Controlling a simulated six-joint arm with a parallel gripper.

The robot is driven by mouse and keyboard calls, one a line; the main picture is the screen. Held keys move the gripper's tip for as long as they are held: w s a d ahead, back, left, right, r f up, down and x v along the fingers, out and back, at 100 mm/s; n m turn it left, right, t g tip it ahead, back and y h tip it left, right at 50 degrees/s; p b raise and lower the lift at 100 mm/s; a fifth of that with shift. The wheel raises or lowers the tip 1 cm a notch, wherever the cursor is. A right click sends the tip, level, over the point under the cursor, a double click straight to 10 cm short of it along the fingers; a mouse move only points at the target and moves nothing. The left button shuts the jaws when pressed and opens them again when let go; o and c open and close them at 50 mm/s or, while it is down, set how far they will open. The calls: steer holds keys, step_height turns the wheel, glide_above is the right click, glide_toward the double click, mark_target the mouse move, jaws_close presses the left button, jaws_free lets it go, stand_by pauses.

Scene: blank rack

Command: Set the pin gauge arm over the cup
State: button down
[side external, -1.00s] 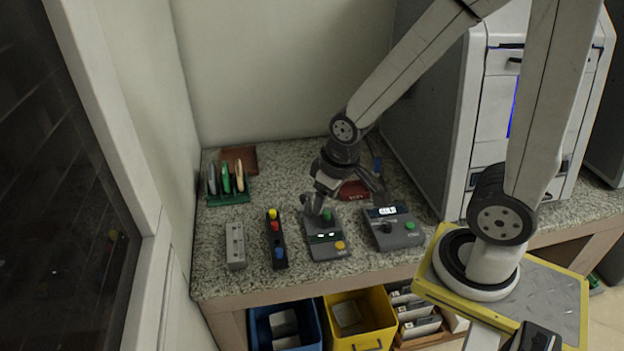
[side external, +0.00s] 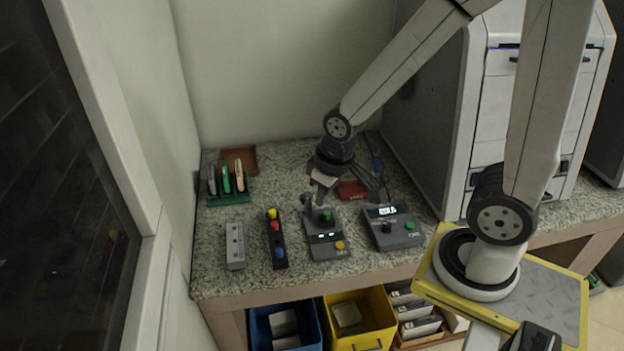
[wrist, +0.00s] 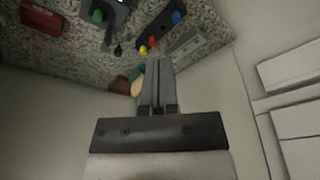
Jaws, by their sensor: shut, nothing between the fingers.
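A grey tester (side external: 327,248) with a green knob, a small display and an orange button stands near the bench's middle front. It also shows at the top of the wrist view (wrist: 115,14). A small dark pin-like part (wrist: 118,49) sits beside it there; I cannot tell for sure that it is the pin gauge arm. I cannot make out the cup. My gripper (side external: 314,206) is above the tester's back end, its fingers partly blending with the tester. In the wrist view my gripper (wrist: 158,66) is shut and empty.
A dark button strip (side external: 276,240) and a pale block (side external: 235,246) stand left of the tester. A grey meter (side external: 394,228) is to its right, a red block (side external: 353,190) behind. A green rack (side external: 228,199) holds upright pieces at back left. Bins (side external: 284,330) sit below.

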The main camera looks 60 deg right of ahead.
mark_target(304, 202)
steer(key=w+d+f+n+g+h, duration=0.1)
steer(key=w+d+n+g, duration=0.1)
steer(key=w, duration=0.8)
steer(key=w+d+f+n+g+h, duration=0.1)
steer(key=w+n+g, duration=0.3)
steer(key=w, duration=0.7)
steer(key=shift+d+f, duration=0.6)
steer(key=shift+d, duration=0.15)
steer(key=shift+s+f, duration=0.1)
steer(key=shift+f, duration=0.05)
steer(key=s+d+f, duration=0.4)
steer(key=s+f, duration=0.2)
steer(key=f, duration=0.3)
steer(key=shift+s, duration=0.15)
